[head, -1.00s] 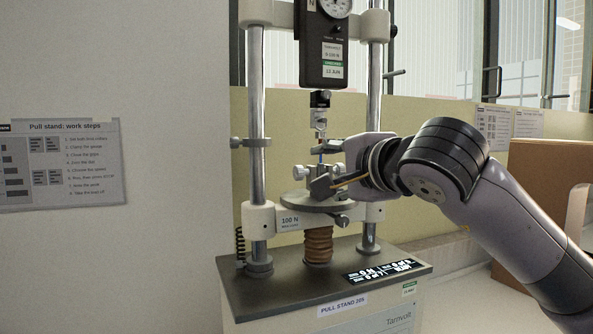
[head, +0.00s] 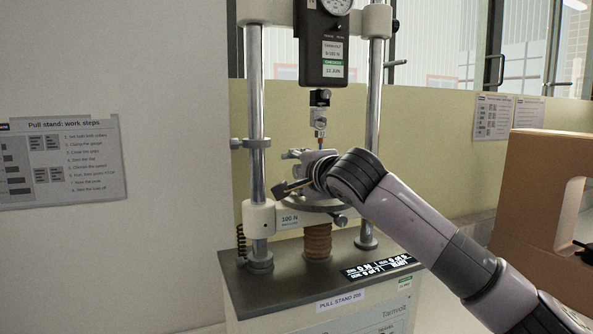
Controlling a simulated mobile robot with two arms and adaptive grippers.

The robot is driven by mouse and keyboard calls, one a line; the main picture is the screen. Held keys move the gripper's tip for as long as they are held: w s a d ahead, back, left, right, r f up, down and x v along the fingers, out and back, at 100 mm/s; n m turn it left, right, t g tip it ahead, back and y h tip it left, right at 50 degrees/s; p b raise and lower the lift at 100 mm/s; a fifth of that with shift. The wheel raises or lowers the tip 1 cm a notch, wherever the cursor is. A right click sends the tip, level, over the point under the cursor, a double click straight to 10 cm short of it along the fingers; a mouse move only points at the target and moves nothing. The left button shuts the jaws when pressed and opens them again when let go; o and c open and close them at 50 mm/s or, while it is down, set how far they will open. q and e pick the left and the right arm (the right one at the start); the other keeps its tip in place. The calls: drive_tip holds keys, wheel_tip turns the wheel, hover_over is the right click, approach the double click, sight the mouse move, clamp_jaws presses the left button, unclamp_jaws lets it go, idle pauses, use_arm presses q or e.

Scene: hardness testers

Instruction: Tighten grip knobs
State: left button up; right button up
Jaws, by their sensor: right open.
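The pull stand has an upper grip (head: 320,98) hanging below the dark force gauge (head: 322,50), with a thin rod and a small orange-brown piece under it. The round lower plate (head: 308,204) sits above a brown bellows. My right gripper (head: 287,173) is open at the lower grip, its fingers pointing left, one higher and one lower. My gripper and wrist hide most of the lower grip and its knobs, so I cannot tell whether a finger touches a knob. A small knob (head: 340,219) shows at the plate's front edge. My left gripper is not in view.
Two chrome columns (head: 255,110) flank the grips; a collar with a side knob (head: 250,143) is on the left one. A display (head: 378,266) lies on the base. A brown box-like panel (head: 530,200) stands at right. A work-steps sheet (head: 62,160) hangs at left.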

drive_tip(key=shift+c, duration=0.5)
clamp_jaws()
drive_tip(key=shift+r+g+p, duration=0.15)
drive_tip(key=shift+g+p, duration=0.15)
drive_tip(key=shift+p, duration=0.3)
drive_tip(key=g+h+p, duration=0.1)
drive_tip(key=g+p, duration=0.1)
drive_tip(key=p, duration=0.3)
drive_tip(key=g+h+p, duration=0.1)
drive_tip(key=g+p, duration=0.2)
drive_tip(key=p, duration=0.2)
drive_tip(key=shift+r, duration=0.15)
drive_tip(key=shift+g+p, duration=0.4)
drive_tip(key=shift+p, duration=0.3)
drive_tip(key=shift+f, duration=0.25)
